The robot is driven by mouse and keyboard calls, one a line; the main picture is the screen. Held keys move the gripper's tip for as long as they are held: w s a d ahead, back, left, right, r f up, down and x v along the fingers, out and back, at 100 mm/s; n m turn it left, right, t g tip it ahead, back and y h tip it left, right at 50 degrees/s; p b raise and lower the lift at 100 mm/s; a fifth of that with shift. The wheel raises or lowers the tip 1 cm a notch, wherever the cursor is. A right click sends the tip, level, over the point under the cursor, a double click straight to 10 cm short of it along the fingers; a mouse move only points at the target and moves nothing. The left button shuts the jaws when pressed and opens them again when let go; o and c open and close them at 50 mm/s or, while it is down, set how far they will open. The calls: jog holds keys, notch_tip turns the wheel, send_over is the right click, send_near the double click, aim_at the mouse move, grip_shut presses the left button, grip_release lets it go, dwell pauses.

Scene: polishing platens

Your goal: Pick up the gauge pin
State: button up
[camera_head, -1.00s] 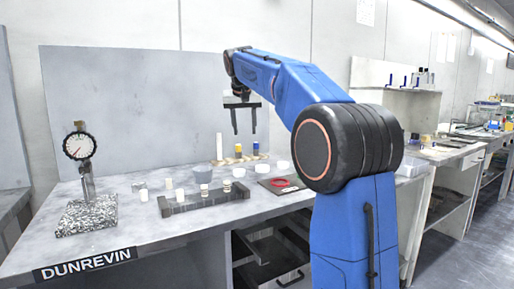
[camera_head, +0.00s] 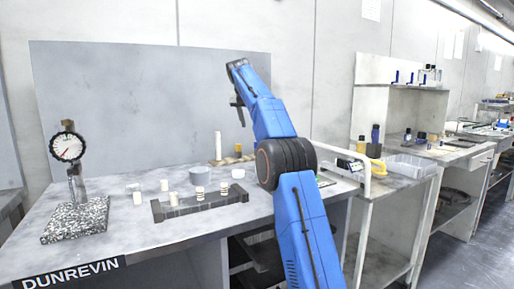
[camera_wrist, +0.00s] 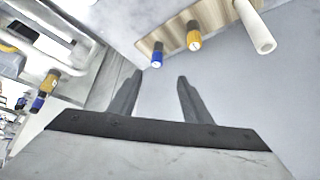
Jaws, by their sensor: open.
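My gripper (camera_head: 239,108) is open and empty, raised above the back of the bench in the head view. In the wrist view its two dark fingers (camera_wrist: 160,76) are apart with only pale surface between them. No thing is clearly recognisable as the gauge pin. Small pale cylinders stand in and beside a dark rack (camera_head: 172,212), well below my gripper.
A dial gauge (camera_head: 68,148) stands on a speckled base (camera_head: 75,220) at left. A grey cup (camera_head: 200,176) sits behind the rack. Blue (camera_wrist: 157,60) and yellow (camera_wrist: 194,42) capped items stand on the wooden board. A white-railed cart (camera_head: 362,178) is right of the bench.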

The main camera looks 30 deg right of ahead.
jog(key=x, duration=1)
jog(key=shift+s+x, duration=0.15)
jog(key=shift+x, duration=1.2)
jog(key=shift+s+x, duration=0.2)
jog(key=shift+x, duration=1.1)
jog(key=shift+d+f, duration=0.1)
jog(key=shift+d, duration=0.05)
grip_shut()
